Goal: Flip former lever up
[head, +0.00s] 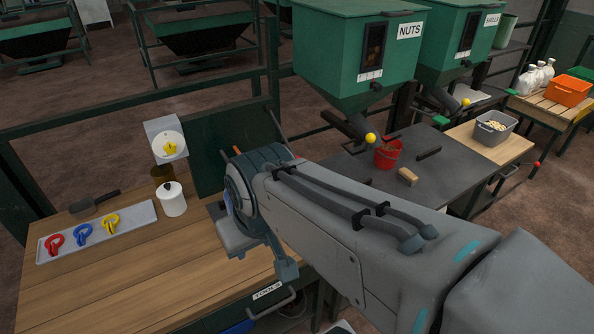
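No lever is clearly marked as the former lever. A thin dark rod (278,126) stands at the right edge of a dark green upright panel (222,152), just behind my wrist. A small orange-red tip (237,149) shows in front of that panel; its lower part is hidden by my arm. My gripper (240,228) is at the end of my grey arm, over the right end of the wooden bench, in front of the panel. Its fingers are mostly hidden by my wrist, so I cannot see whether they hold anything.
Right of my arm are a NUTS hopper (345,50), a red bucket (388,154) and a dark table (450,175).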

